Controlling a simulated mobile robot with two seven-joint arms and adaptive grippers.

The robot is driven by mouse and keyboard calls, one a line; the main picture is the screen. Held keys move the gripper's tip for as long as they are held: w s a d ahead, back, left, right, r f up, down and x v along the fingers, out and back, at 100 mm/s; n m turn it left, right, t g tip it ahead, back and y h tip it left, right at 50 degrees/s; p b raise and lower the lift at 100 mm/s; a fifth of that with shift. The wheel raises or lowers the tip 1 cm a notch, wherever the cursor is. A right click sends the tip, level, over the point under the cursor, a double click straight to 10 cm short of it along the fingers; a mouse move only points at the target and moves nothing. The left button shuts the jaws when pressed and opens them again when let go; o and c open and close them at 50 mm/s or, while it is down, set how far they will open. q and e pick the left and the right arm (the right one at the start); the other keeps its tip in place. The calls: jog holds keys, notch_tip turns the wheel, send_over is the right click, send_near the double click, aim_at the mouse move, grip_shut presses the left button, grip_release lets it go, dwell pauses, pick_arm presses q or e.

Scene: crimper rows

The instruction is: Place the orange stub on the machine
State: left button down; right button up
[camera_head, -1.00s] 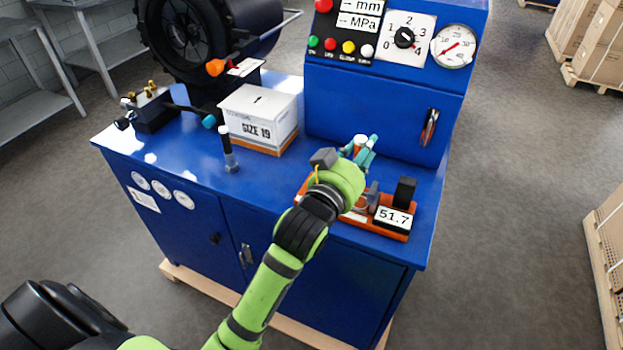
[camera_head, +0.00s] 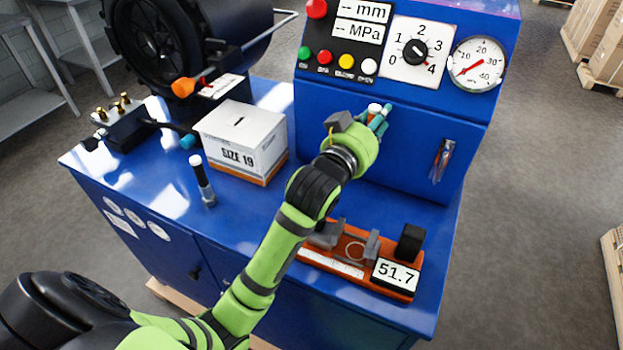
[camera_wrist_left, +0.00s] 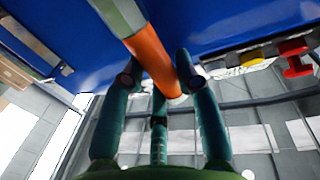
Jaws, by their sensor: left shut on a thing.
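The orange stub (camera_wrist_left: 150,55) is between the teal fingers of my left gripper (camera_wrist_left: 158,90) in the left wrist view. It has an orange end and a grey-green section running to the top of the picture. In the head view, my left gripper (camera_head: 378,119) is shut on the stub, and a small orange piece with a white top (camera_head: 374,109) shows there. The gripper is raised in front of the blue machine (camera_head: 405,152), below its control panel; I cannot tell whether they touch. The arm hides much of the stub. My right gripper is not in view.
An orange measuring device (camera_head: 335,264) with a display reading 51.7 lies on the blue bench (camera_head: 250,215). A white SIZE 19 box (camera_head: 240,137) and an upright black-and-grey piece (camera_head: 203,182) stand to the left.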

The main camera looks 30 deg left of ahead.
pick_arm(q)
jog(key=s+a+f+p, duration=0.1)
jog(key=s+a+f, duration=0.3)
jog(key=a+f, duration=0.5)
jog(key=shift+s+a+f+p, duration=0.15)
jog(key=shift+a+f+p, duration=0.25)
jog(key=shift+a, duration=0.1)
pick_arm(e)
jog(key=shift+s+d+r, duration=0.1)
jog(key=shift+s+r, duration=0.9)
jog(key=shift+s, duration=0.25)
pick_arm(q)
jog(key=shift+f, duration=0.1)
jog(key=c, duration=0.9)
grip_release()
jog(key=shift+f, duration=0.1)
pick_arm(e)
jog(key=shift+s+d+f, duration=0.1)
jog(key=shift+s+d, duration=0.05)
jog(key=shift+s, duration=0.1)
